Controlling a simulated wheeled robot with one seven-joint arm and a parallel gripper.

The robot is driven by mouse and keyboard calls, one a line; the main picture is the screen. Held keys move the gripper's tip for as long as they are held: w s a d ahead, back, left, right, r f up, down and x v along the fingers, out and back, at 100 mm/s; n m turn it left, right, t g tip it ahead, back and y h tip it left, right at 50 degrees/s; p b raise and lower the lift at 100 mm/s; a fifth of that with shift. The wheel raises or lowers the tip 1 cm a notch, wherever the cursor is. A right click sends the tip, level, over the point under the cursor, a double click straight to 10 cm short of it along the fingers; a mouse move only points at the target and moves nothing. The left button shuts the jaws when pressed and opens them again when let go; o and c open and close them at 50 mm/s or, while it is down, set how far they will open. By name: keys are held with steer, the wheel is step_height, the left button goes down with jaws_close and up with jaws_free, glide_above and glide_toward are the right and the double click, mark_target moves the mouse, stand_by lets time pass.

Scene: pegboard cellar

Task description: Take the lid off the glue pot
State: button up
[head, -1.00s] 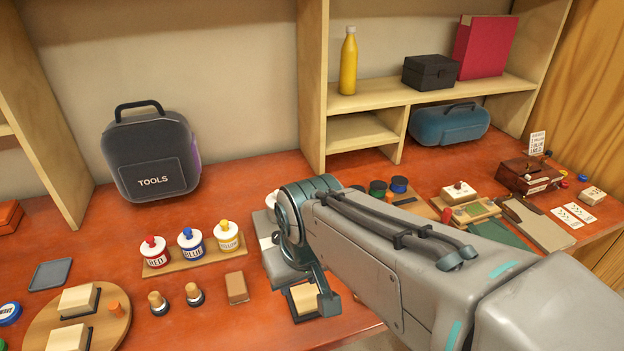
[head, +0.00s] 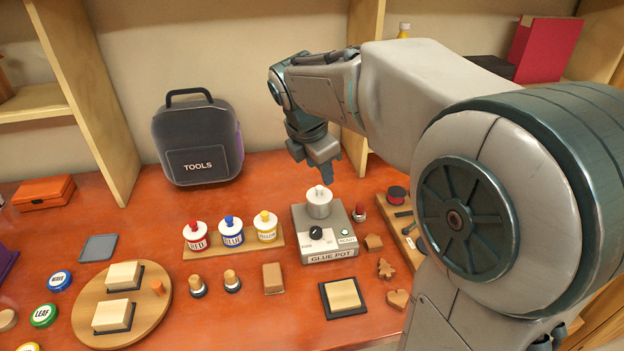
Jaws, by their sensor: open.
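The glue pot (head: 319,209) is a small light-grey pot. It stands upright on a grey base labelled GLUE POT, with a black dial. Its lid (head: 318,192) is on top and has a small pale knob. My gripper (head: 315,170) is open and points down, just above and seemingly a little behind the lid. I cannot tell its exact gap to the knob, but nothing shows between the fingers.
Red, blue and yellow jars (head: 231,231) stand on a wooden strip left of the pot. A red-topped stamp (head: 359,212) is close on its right. A stamp pad (head: 343,296) and wooden shapes (head: 385,268) lie in front. A TOOLS case (head: 197,140) stands behind left.

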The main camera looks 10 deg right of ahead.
steer(key=w+a+n, duration=0.1)
steer(key=w+n, duration=0.3)
glide_above(319, 187)
steer(key=s+a, duration=0.1)
steer(key=s, duration=0.1)
steer(key=shift+n+h, duration=0.3)
steer(key=shift+n, duration=0.1)
step_height(319, 187, down, 7)
steer(key=shift+s+a+p, duration=0.1)
steer(key=shift+a+p, duration=0.05)
steer(key=shift+p, duration=0.2)
steer(key=shift+a+p+x, duration=0.2)
steer(key=shift+p+x, duration=0.3)
steer(key=shift+x, duration=2.15)
jaws_close()
